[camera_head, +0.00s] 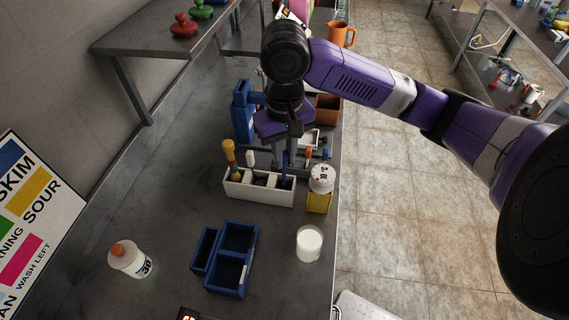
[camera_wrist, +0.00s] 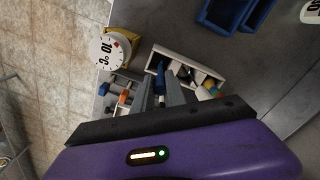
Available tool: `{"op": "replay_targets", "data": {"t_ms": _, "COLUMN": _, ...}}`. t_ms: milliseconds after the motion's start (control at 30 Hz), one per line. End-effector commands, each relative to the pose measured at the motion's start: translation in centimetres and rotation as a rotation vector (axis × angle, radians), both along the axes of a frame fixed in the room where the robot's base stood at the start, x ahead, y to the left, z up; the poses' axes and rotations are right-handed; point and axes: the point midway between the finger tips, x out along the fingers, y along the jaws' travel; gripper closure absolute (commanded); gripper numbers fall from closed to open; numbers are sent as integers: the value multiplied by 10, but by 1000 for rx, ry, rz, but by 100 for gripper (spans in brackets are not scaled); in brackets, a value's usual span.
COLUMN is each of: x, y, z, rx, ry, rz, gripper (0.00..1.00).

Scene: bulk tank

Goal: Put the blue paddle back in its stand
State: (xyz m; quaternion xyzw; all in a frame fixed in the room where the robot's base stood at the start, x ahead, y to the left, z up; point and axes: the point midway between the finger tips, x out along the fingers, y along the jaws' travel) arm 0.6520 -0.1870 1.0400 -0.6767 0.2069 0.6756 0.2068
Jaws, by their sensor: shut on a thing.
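The white stand (camera_head: 258,198) is an open box with dark slots on the counter. It also shows in the wrist view (camera_wrist: 208,67). A yellow-handled tool (camera_head: 230,154) stands in its left end, with a white-handled one (camera_head: 250,158) beside it. My gripper (camera_head: 287,156) points down over the stand's right end, shut on the blue paddle (camera_head: 284,174). In the wrist view, the blue paddle (camera_wrist: 160,86) is upright between my gripper's fingers (camera_wrist: 159,94). Its lower end is at the stand's end slot; I cannot tell how deep it sits.
A yellow thermometer block with a round white dial (camera_head: 321,180) stands close right of the stand. A blue divided tray (camera_head: 236,252), a white cup (camera_head: 309,243) and a white bottle (camera_head: 130,260) are nearer. A tall blue holder (camera_head: 242,112) stands behind.

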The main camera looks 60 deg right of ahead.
Motion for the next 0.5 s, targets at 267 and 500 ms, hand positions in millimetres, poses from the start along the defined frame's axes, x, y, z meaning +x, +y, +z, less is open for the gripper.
{"op": "replay_targets", "data": {"t_ms": 267, "x": 0, "y": 0, "z": -32, "rx": 1, "ry": 1, "rz": -1, "gripper": 100}}
{"op": "replay_targets", "data": {"t_ms": 500, "x": 0, "y": 0, "z": -33, "rx": 0, "ry": 0, "rz": 0, "gripper": 100}}
